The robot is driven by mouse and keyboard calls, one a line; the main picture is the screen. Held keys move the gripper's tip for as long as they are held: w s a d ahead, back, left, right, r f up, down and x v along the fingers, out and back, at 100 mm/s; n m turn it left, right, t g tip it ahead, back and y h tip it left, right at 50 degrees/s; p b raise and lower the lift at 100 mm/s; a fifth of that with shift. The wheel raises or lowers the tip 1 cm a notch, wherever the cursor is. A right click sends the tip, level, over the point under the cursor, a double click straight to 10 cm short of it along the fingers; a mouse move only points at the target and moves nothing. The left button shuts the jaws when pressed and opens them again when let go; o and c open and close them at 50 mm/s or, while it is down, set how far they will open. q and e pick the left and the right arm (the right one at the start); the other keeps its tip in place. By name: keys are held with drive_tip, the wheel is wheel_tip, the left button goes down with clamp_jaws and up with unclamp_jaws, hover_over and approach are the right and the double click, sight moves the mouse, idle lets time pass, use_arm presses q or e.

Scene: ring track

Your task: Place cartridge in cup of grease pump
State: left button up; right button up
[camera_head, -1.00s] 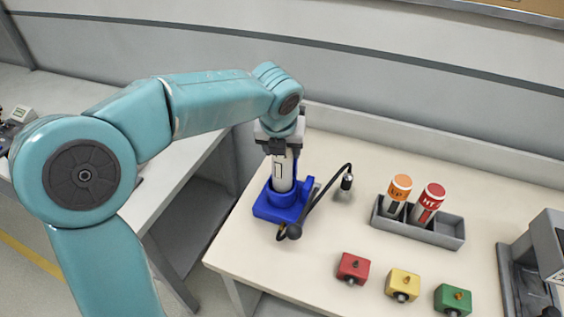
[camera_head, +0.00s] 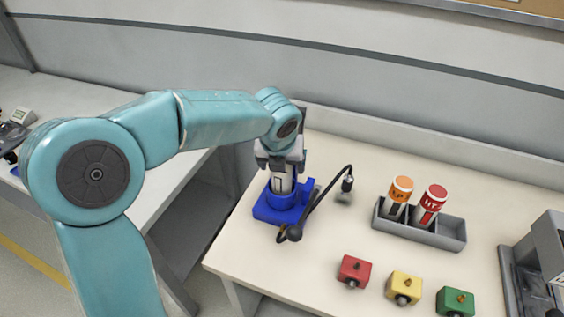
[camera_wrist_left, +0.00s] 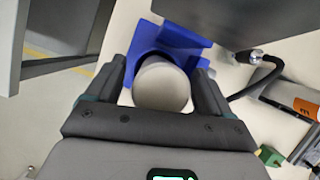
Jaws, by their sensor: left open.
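The white cartridge (camera_head: 281,183) stands upright in the cup (camera_head: 284,201) of the blue grease pump (camera_head: 268,211) near the table's left edge. Its lower part is hidden inside the cup. My left gripper (camera_head: 281,160) is above it, pointing down. In the left wrist view the gripper (camera_wrist_left: 163,88) is open, with a finger on each side of the cartridge's round pale end (camera_wrist_left: 162,85). The blue pump (camera_wrist_left: 180,40) shows behind it. My right gripper is not in view.
A grey tray (camera_head: 449,232) holds an orange-topped and a red-topped cartridge. Red (camera_head: 354,270), yellow (camera_head: 404,287) and green (camera_head: 455,301) blocks stand in front. The pump's black hose (camera_head: 325,197) arches to its right. A grey machine (camera_head: 548,250) stands far right.

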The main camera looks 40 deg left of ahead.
use_arm(q)
drive_tip(key=p+v, duration=0.1)
drive_tip(key=v, duration=1.1)
drive_tip(key=shift+r, duration=0.25)
drive_tip(key=shift+w, duration=0.15)
